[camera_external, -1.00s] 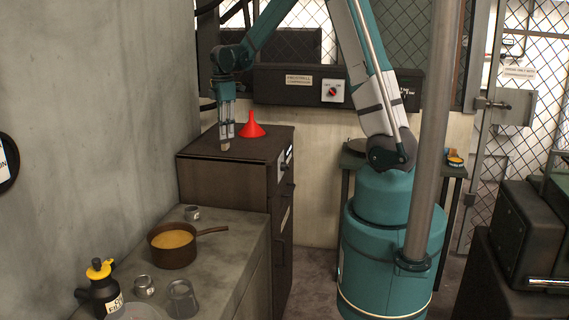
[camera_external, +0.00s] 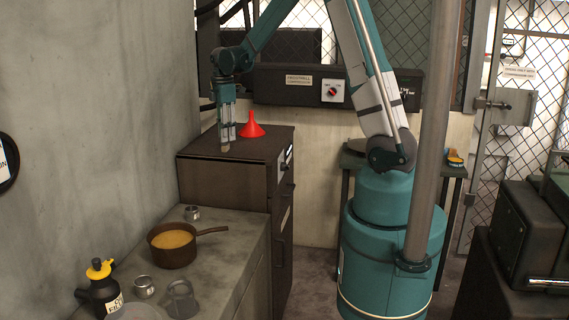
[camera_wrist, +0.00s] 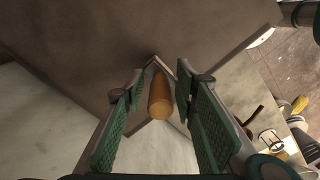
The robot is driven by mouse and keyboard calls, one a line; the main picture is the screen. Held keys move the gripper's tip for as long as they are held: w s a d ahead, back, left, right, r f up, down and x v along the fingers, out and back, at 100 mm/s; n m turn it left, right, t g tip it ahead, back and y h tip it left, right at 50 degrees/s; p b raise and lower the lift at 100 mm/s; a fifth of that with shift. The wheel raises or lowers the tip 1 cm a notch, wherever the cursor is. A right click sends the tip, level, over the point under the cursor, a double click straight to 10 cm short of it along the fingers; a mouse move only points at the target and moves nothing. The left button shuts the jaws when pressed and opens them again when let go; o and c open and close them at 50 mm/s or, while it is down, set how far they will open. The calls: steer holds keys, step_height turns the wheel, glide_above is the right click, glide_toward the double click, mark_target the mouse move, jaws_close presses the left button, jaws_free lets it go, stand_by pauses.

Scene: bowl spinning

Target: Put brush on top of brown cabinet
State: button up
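The brown cabinet (camera_external: 190,170) stands against the wall, and its dark top shows in the wrist view (camera_wrist: 90,45). My gripper (camera_external: 226,140) points down over the left front part of that top. In the wrist view, the brush's tan wooden handle (camera_wrist: 159,100) stands between my two green-padded fingers (camera_wrist: 162,75), with gaps on both sides. My gripper looks open around it. In the external view, a small pale end of the brush (camera_external: 224,149) shows just below the fingers, at the cabinet top. Whether it touches the top is hard to tell.
A red funnel (camera_external: 251,127) stands on the cabinet just right of my gripper. On the lower grey counter (camera_external: 225,255) are a pot (camera_external: 172,254), small metal cups (camera_external: 144,288) and a black-and-yellow bottle (camera_external: 102,285). The wall is close on the left.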

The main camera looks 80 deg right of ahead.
steer(key=shift+r, duration=0.2)
steer(key=shift+r, duration=5.95)
steer(key=shift+a, duration=0.15)
steer(key=shift+a+r, duration=0.2)
steer(key=shift+a, duration=0.05)
steer(key=s+a+r+m+t+h, duration=0.1)
steer(key=s+a+r+m+t, duration=0.2)
steer(key=a, duration=0.8)
steer(key=s+a+r+m, duration=0.1)
steer(key=s+a+r, duration=0.3)
steer(key=a, duration=0.8)
steer(key=s+a+f+m+t, duration=0.1)
steer(key=s+a+m+t, duration=0.1)
steer(key=s+a, duration=0.5)
steer(key=s+a+f+m+t+y, duration=0.1)
steer(key=s+a+m+t, duration=0.1)
steer(key=s+a, duration=0.5)
steer(key=shift+s+a+m, duration=0.15)
steer(key=shift+a+m, duration=0.35)
steer(key=shift+a, duration=2.15)
